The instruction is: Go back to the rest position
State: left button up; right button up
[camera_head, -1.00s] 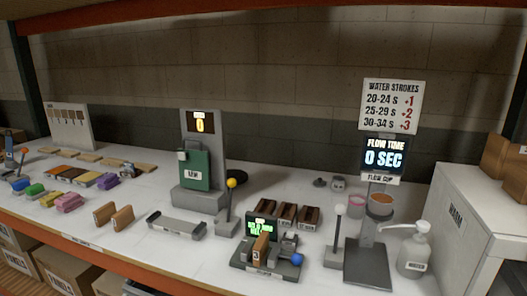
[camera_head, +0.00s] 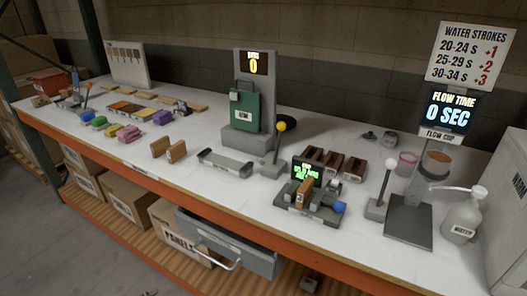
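Neither of my grippers shows in the head view, so I cannot see what they hold. The white-topped workbench (camera_head: 225,187) runs across the view. On it stand a grey machine with a green panel (camera_head: 244,107) and a display reading 0, and a flow cup stand (camera_head: 408,222) whose display reads 0 SEC. A small device with a green-lit screen (camera_head: 306,172) holds a brown block (camera_head: 304,191). A water pump bottle (camera_head: 462,220) stands at the right.
Colored blocks (camera_head: 130,134) and wooden strips lie at the left of the bench. Cardboard boxes (camera_head: 126,197) and a grey drawer with a handle (camera_head: 228,243) are below its orange front edge. Open grey floor (camera_head: 62,240) shows at the lower left.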

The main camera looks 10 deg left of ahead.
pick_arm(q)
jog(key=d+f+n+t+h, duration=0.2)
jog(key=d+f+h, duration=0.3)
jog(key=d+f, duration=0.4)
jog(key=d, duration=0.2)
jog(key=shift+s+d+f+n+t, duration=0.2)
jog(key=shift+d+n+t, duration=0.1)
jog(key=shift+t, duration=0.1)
